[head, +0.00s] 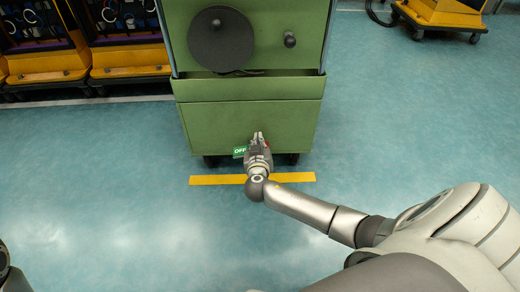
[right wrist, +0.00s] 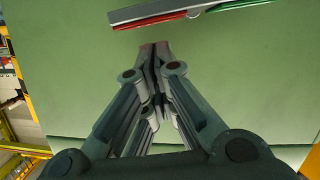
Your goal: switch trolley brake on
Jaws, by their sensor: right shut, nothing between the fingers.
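The green trolley (head: 200,122) stands upright in front of me. Low on its front is the brake switch, with a green OFF label (head: 239,152) left of my right gripper and a bit of red right of it. My gripper hides the middle of the switch. In the right wrist view a grey bar (right wrist: 190,12) with red and green sections lies tilted across the top. My right gripper (head: 258,136) is shut and empty at the trolley's lower front. Its fingertips (right wrist: 154,48) are just below the bar's red section; I cannot tell whether they touch it.
A yellow floor strip (head: 215,180) lies in front of the trolley. Yellow-based racks (head: 130,62) stand at the back left and a yellow cart (head: 445,14) at the back right. The blue floor around the trolley is clear.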

